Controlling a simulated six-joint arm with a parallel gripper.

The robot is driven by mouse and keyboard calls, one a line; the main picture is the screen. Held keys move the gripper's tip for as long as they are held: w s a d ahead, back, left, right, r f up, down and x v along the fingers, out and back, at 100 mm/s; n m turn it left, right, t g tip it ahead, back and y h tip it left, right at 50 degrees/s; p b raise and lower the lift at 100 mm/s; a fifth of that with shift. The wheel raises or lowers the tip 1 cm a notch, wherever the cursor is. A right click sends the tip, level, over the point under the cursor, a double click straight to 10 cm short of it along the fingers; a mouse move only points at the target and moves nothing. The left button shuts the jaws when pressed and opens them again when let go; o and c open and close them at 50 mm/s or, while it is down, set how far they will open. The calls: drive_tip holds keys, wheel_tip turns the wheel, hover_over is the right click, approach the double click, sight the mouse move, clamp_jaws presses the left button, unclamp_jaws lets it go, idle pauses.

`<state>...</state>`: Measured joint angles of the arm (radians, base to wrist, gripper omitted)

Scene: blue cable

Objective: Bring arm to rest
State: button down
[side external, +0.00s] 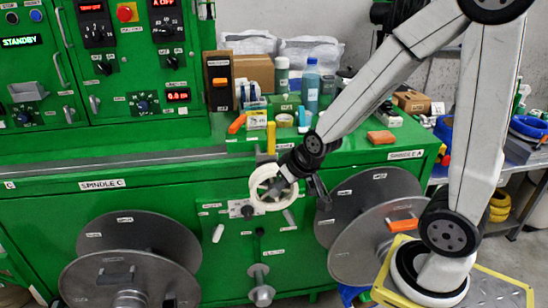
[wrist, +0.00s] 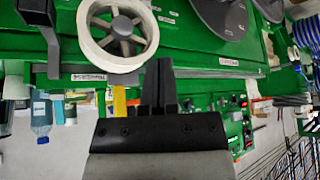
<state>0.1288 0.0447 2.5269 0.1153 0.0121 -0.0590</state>
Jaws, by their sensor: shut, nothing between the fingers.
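My arm reaches in from the right in the side external view, bent at the elbow. A blue cable coil (side external: 529,127) lies on the bench at the far right, well away from my gripper.
The green machine (side external: 130,190) carries grey spindle discs (side external: 130,262) on both sides of the wheel. Its top (side external: 345,150) holds bottles (side external: 311,88), boxes and an orange block (side external: 381,137). A yellow-edged base plate (side external: 500,290) is at the lower right.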

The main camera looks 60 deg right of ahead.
drive_tip(key=s+a+f+n+g, duration=0.2)
drive_tip(key=s+a+g, duration=0.1)
drive_tip(key=s, duration=0.3)
drive_tip(key=shift+a+g+y, duration=0.4)
drive_tip(key=shift+a, duration=0.3)
idle(0.8)
